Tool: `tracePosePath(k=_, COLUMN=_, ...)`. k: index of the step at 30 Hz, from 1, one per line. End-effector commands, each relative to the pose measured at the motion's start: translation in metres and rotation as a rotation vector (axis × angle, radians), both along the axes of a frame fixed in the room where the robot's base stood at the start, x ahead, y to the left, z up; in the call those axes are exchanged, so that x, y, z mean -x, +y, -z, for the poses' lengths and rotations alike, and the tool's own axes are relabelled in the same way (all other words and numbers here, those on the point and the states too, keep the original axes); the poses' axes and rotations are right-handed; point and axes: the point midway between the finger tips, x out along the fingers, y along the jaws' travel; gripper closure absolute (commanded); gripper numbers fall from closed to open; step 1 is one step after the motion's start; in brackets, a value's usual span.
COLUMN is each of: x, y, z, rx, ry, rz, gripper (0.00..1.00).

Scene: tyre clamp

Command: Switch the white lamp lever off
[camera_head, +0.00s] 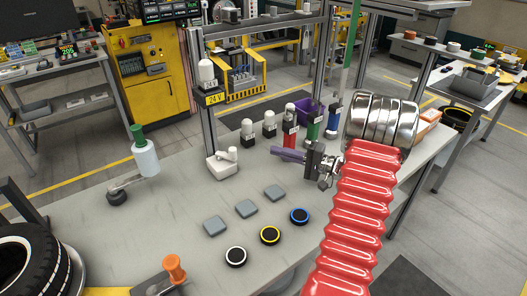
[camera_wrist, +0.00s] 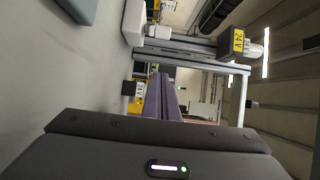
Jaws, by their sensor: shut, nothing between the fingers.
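The white lever unit (camera_head: 222,165) stands on the grey bench at the foot of the post, with a short white lever (camera_head: 231,154) on top. Its white block also shows at the top of the wrist view (camera_wrist: 133,23). The white lamp (camera_head: 206,72) sits above the yellow 24 V label; I cannot tell whether it is lit. My gripper (camera_head: 273,150) has purple fingers pointing left toward the lever, apart from it. The fingers (camera_wrist: 166,100) also show in the wrist view, shut and empty.
Grey pads (camera_head: 246,208) and round discs (camera_head: 270,235) lie in front. A tyre (camera_head: 30,262) is at front left.

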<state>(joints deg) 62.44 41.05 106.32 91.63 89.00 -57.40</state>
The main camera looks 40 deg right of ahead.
Motion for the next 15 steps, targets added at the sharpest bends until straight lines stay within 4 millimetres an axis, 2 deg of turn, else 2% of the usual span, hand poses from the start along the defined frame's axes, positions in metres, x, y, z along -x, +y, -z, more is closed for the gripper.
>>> tracePosePath(k=15, x=-0.062, y=0.031, z=0.000, rx=0.000, ry=0.000, rz=-0.004, gripper=1.00)
